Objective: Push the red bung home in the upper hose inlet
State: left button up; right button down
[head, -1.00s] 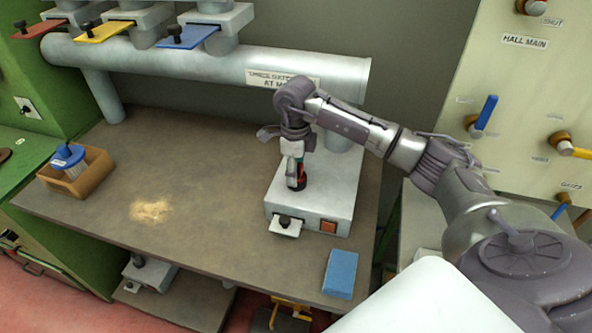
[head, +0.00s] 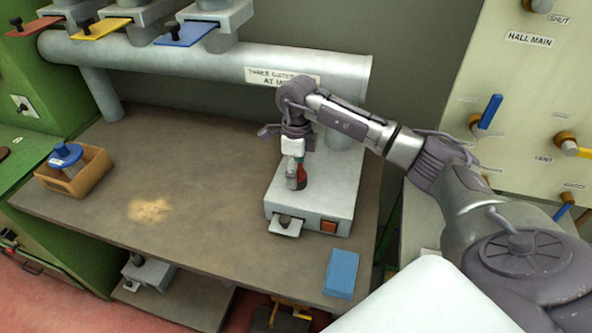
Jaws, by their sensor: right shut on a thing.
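My right gripper (head: 297,170) points down over the top of a grey metal box (head: 338,205) on the bench. The upper hose inlet cannot be made out; the gripper and arm cover much of that area. My left gripper is not in view.
A blue block (head: 341,273) lies at the bench's front right. A wooden box (head: 75,178) holding a blue-topped brush stands at left, near a sawdust heap (head: 150,210). A thick pipe (head: 215,62) with slide gates runs behind. A valve panel (head: 530,90) stands right.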

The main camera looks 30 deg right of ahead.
jog(key=shift+s+a+f+b, duration=0.2)
jog(key=shift+s+f+b, duration=0.05)
jog(key=shift+f, duration=0.25)
jog(key=shift+s+a+f+b, duration=0.15)
jog(key=shift+s+f+b, duration=0.1)
jog(key=shift+f, duration=0.2)
dwell(0.3)
jog(key=shift+r, duration=0.15)
dwell(0.8)
jog(key=shift+w+g+y, duration=0.1)
jog(key=shift+g+y, duration=0.8)
jog(key=c, duration=1.9)
grip_release()
jog(key=shift+g+y+b, duration=0.3)
jog(key=shift+y+b, duration=0.1)
